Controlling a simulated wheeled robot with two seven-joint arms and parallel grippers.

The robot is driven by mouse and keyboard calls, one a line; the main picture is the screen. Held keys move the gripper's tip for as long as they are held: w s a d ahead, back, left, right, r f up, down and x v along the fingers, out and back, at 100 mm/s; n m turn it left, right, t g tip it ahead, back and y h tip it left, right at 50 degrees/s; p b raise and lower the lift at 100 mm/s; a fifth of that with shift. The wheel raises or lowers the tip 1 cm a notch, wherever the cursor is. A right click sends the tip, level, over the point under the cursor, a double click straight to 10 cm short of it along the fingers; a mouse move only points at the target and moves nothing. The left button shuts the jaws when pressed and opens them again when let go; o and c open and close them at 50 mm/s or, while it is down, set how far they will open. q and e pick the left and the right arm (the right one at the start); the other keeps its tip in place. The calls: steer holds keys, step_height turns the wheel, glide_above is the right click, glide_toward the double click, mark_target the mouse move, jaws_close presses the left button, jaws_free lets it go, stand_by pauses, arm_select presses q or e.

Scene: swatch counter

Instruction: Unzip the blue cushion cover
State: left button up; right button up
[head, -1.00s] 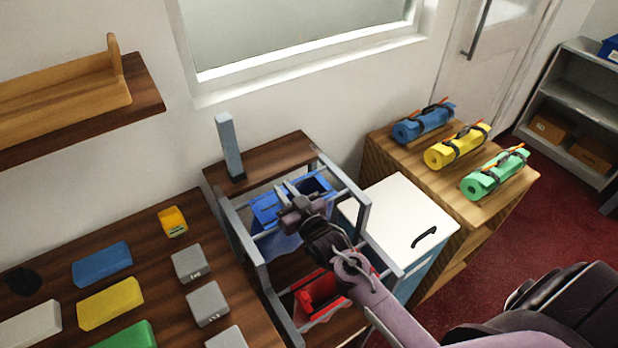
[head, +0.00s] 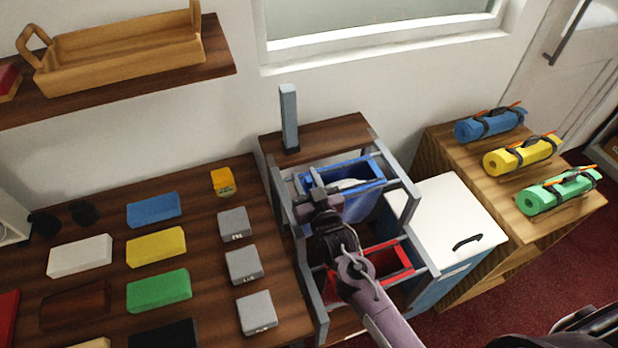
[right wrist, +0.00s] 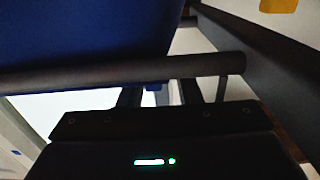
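The blue cushion cover (head: 367,203) hangs like an open-topped pouch in the upper part of a grey metal rack. Its top is open and something pale shows inside. My right gripper (head: 312,184) is at the left end of the cover's opening, by the rack's rail. In the right wrist view the blue cover (right wrist: 85,40) fills the upper left, and a dark rail crosses in front of the fingers. My left gripper is out of view.
A red pouch (head: 392,262) hangs lower in the rack (head: 284,215), partly behind my right arm. A grey post (head: 289,118) stands behind it. A white-topped cabinet (head: 447,205) is close on the right. Coloured blocks lie on the left counter.

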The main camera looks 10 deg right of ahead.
steer(key=shift+o, duration=0.3)
steer(key=shift+s, duration=0.1)
steer(key=shift+s+d+f, duration=0.1)
steer(key=shift+s+d, duration=0.05)
steer(key=shift+s, duration=0.15)
steer(key=s+b, duration=0.2)
steer(key=s, duration=0.5)
steer(key=shift+d, duration=0.35)
